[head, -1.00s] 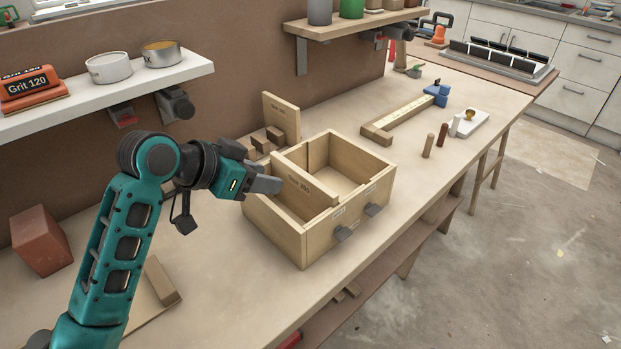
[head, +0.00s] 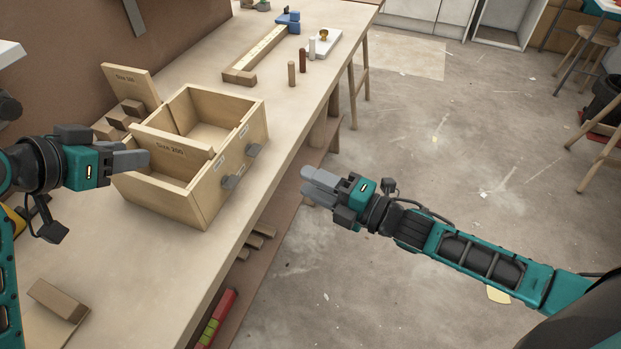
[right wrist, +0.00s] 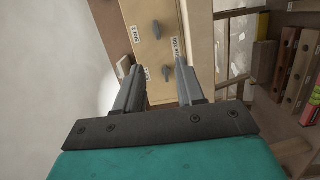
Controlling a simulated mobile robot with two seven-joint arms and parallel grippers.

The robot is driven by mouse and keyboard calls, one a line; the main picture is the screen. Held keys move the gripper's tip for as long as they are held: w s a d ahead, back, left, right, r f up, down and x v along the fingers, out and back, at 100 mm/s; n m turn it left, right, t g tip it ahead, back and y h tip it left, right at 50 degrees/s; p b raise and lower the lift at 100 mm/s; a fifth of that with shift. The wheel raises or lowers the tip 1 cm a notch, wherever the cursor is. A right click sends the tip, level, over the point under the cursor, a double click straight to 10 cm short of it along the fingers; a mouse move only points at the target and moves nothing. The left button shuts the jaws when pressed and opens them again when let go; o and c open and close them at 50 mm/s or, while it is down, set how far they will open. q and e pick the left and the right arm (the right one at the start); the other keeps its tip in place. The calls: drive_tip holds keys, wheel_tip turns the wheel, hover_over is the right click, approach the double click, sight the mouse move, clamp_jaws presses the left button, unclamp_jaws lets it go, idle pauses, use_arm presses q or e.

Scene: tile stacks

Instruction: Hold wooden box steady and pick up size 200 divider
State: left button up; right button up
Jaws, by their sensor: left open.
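The open wooden box (head: 182,211) stands on the bench, with two grey knobs on its front. The size 200 divider (head: 185,143) stands inside it, its printed label readable, splitting it into two compartments. My left gripper (head: 140,160) is open at the box's left end wall; whether its fingers straddle the wall or only touch it is unclear. My right gripper (head: 318,188) hangs over the floor, right of the bench and apart from the box. In the right wrist view its fingers (right wrist: 160,95) are spread and empty, with the box front (right wrist: 150,20) beyond them.
Another divider (head: 130,88) stands behind the box beside small wood blocks (head: 115,120). A wooden square (head: 240,75) and small upright pegs (head: 291,75) are further along the bench. A wood block (head: 57,300) lies at near left. Below the bench is a shelf with a red-green item (head: 217,318).

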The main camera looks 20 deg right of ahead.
sight(256, 156)
drive_tip(key=shift+n, duration=0.3)
drive_tip(key=x, duration=1.3)
drive_tip(key=shift+s+r, duration=0.1)
clamp_jaws()
idle(1.0)
